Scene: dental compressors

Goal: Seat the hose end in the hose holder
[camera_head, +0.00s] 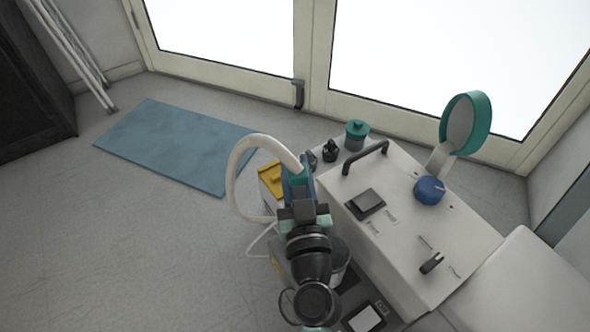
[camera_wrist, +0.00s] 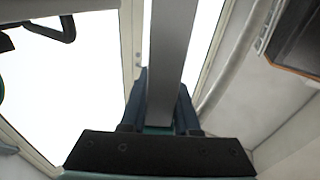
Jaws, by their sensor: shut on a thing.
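The cream hose (camera_head: 236,180) arches up from the left side of the machine and ends at my gripper (camera_head: 298,178). In the wrist view, my gripper (camera_wrist: 163,100) has its dark blue fingers closed on both sides of a straight grey piece (camera_wrist: 172,50), which appears to be the hose end. In the head view my wrist and fingers hide most of this hose end. I cannot clearly pick out the hose holder; small dark fittings (camera_head: 330,151) stand on the machine just right of my fingers. I cannot tell whether the hose end touches anything there.
The cream compressor housing (camera_head: 400,235) carries a black handle (camera_head: 366,158), a blue knob (camera_head: 430,190) and a raised teal-rimmed disc (camera_head: 466,122). A teal-lidded jar (camera_head: 356,135) stands behind the handle. A yellow part (camera_head: 271,180) is beside my gripper. A blue mat (camera_head: 178,145) lies left on open floor.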

